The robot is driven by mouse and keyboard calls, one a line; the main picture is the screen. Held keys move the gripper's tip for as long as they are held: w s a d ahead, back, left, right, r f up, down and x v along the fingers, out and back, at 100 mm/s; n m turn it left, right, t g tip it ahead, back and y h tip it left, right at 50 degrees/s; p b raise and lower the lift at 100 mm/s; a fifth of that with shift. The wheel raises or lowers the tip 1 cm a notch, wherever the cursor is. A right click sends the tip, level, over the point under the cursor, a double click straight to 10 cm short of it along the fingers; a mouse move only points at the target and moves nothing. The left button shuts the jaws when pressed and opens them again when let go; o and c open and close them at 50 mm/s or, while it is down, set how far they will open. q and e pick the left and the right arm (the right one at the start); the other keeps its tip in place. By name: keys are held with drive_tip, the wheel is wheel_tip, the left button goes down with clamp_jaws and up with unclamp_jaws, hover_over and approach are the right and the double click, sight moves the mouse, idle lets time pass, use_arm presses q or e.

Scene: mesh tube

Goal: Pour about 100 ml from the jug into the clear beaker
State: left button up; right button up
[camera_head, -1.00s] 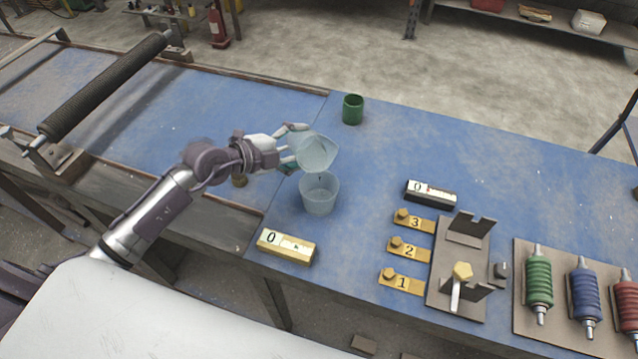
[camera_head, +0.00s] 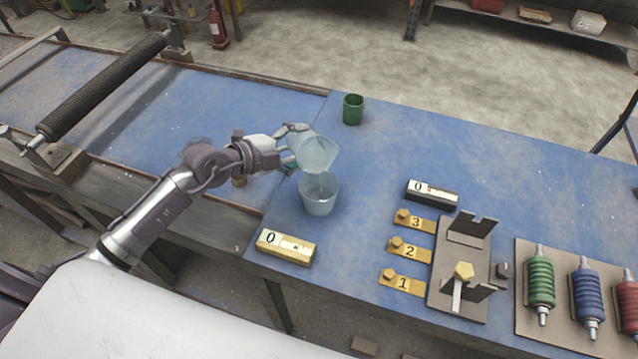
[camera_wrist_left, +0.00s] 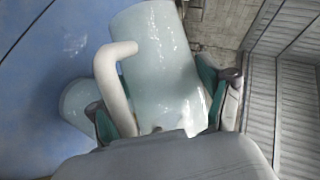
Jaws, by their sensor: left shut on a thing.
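The pale translucent jug (camera_head: 318,152) is tilted above the clear beaker (camera_head: 320,196), which stands upright on the blue table. My left gripper (camera_head: 292,147) is shut on the jug from its left side. In the left wrist view the jug (camera_wrist_left: 160,55) fills the middle, with its white handle (camera_wrist_left: 112,85) at left, and my gripper's green-padded fingers sit on either side of it. Part of the beaker (camera_wrist_left: 77,102) shows at the left behind the handle. Something pale shows inside the beaker in the head view; I cannot read its level. My right gripper is not in view.
A yellow block with a 0 display (camera_head: 285,247) lies in front of the beaker. A green cup (camera_head: 353,109) stands behind. To the right are a dark 0 display (camera_head: 431,193), numbered yellow tags (camera_head: 410,250), a bracket fixture (camera_head: 462,275) and coloured springs (camera_head: 584,290).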

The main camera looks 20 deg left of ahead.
use_arm(q)
drive_tip(key=shift+w+a+r, duration=0.1)
drive_tip(key=shift+w+a, duration=0.1)
drive_tip(key=shift+w+a, duration=0.1)
idle(0.4)
idle(0.5)
drive_tip(key=shift+r, duration=0.1)
drive_tip(key=shift+w+a, duration=0.15)
idle(0.4)
